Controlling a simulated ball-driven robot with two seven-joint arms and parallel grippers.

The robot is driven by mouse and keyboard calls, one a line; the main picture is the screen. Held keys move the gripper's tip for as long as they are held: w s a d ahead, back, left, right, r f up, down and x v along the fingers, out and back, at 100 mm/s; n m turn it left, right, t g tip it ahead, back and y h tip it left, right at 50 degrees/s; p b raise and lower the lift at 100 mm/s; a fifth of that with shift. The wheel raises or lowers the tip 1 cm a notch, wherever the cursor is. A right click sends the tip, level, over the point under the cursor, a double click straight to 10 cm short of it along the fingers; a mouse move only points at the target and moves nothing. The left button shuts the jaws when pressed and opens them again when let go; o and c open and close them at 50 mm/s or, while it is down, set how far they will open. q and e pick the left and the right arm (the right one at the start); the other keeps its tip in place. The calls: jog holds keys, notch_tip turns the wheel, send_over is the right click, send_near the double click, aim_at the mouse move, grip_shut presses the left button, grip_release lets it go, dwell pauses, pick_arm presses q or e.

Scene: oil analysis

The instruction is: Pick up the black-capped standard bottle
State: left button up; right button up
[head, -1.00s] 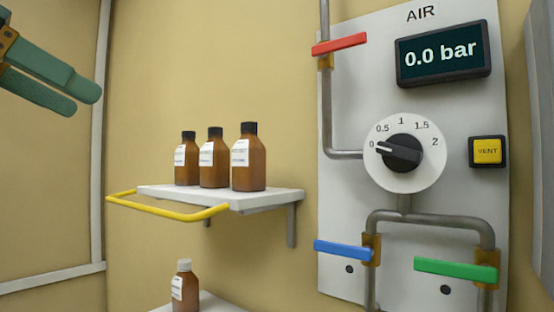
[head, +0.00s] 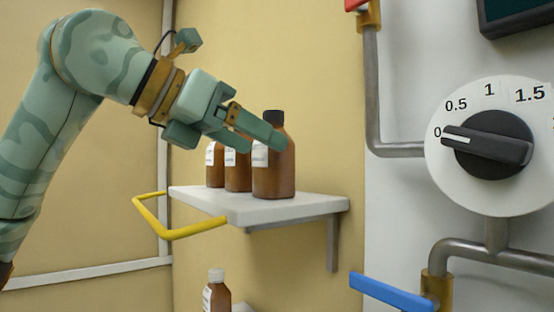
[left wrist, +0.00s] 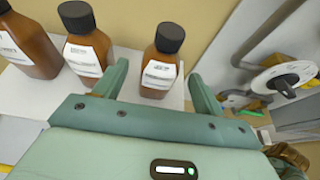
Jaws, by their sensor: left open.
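Three brown bottles with black caps and white labels stand upright in a row on a shelf: the left one (head: 214,174), the middle one (head: 237,178) and the right one (head: 274,178), which looks biggest in the head view. The labels are too small to read. My left gripper (head: 260,143) is open and empty, its fingers in front of the bottles' upper parts. In the left wrist view, a black-capped bottle (left wrist: 160,70) appears between the open fingers; I cannot tell if they touch it. My right gripper is not in view.
The white shelf (head: 250,214) has a yellow rail (head: 190,232) at its front left. A white-capped brown bottle (head: 216,292) stands lower down. The wall panel right of the shelf carries a dial (head: 487,144), grey pipes and a blue lever (head: 392,291).

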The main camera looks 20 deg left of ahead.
aim_at(284, 154)
pick_arm(q)
jog(key=shift+w+d+f, duration=0.25)
jog(key=shift+w+d, duration=0.15)
jog(key=shift+w, duration=0.1)
jog(key=shift+w+d+p, duration=0.25)
jog(key=shift+w+p, duration=0.05)
jog(key=p+x, duration=0.1)
jog(key=x, duration=0.3)
jog(key=shift+w, duration=0.15)
jog(key=shift+s+a, duration=0.1)
jog(key=shift+s, duration=0.1)
jog(key=c, duration=0.5)
jog(key=shift+w, duration=0.1)
jog(key=c, duration=0.6)
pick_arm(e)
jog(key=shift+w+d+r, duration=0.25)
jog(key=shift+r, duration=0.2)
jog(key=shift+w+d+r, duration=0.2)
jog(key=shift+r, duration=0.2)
pick_arm(q)
jog(key=shift+r, duration=0.15)
jog(key=shift+c, duration=0.2)
